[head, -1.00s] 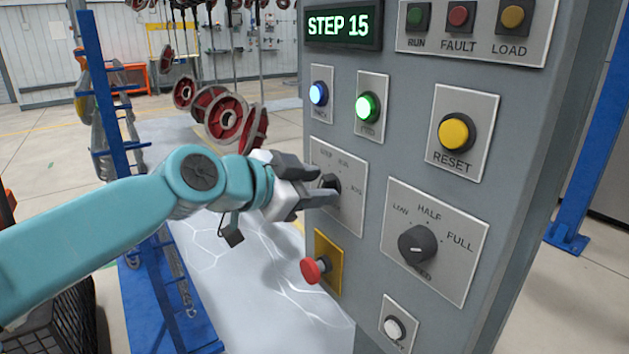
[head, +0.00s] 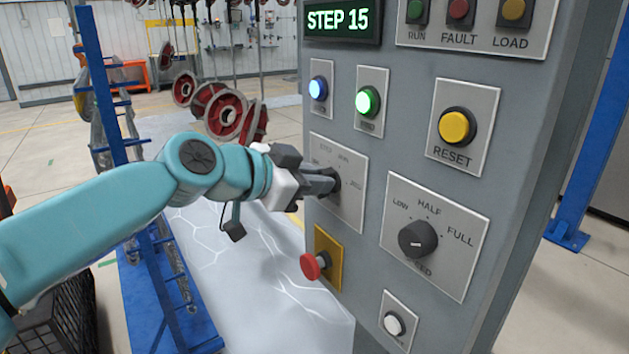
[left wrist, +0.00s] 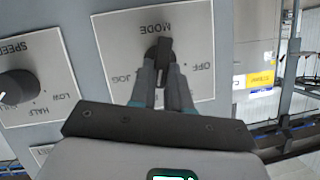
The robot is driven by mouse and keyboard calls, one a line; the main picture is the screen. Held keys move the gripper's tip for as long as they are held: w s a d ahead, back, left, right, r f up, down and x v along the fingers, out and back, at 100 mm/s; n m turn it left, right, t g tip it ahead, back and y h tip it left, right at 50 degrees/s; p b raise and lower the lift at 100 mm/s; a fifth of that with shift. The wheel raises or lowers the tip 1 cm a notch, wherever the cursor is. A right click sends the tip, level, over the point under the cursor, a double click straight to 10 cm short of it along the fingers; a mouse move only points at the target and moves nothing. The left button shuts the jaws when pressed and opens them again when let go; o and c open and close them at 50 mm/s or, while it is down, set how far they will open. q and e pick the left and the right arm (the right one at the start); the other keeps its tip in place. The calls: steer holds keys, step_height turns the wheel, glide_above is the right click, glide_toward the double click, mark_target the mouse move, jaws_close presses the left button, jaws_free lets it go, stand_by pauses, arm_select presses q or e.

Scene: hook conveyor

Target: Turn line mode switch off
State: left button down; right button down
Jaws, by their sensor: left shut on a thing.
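The line mode switch is a black knob (head: 336,179) on a light plate on the grey control panel. In the left wrist view the knob (left wrist: 164,50) sits on the plate lettered MODE, JOG and OFF, which appears upside down. My left gripper (head: 322,184) is at the knob, with its fingers closed together on it. In the left wrist view its fingertips (left wrist: 163,72) lie on either side of the knob. The fingers hide part of the knob, and I cannot tell which mark it points to.
The red emergency button (head: 314,266) sticks out just below the mode plate. The speed knob (head: 418,239) is to the right, with the yellow RESET button (head: 457,127) above it. The display (head: 341,21) reads STEP 15. A blue rack (head: 105,110) stands left.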

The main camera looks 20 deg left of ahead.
arm_select(q)
steer(key=shift+w+a+f+n+g+h+b, duration=0.25)
steer(key=shift+n+g+h, duration=0.3)
steer(key=shift+n+h, duration=1.15)
steer(key=shift+w+a+f+n+g+h+b, duration=0.3)
steer(key=shift+n+g+h, duration=0.4)
steer(key=shift+n, duration=1.95)
steer(key=shift+w+a+f+n+g+h+b, duration=0.15)
steer(key=shift+a+n+g+h, duration=0.25)
steer(key=shift+n+h, duration=1.35)
steer(key=shift+n+y, duration=0.35)
steer(key=shift+n, duration=0.25)
steer(key=c, duration=1.1)
jaws_free()
steer(key=shift+d, duration=0.1)
steer(key=v, duration=1.6)
steer(key=shift+s+r+b, duration=0.15)
steer(key=shift+b, duration=0.25)
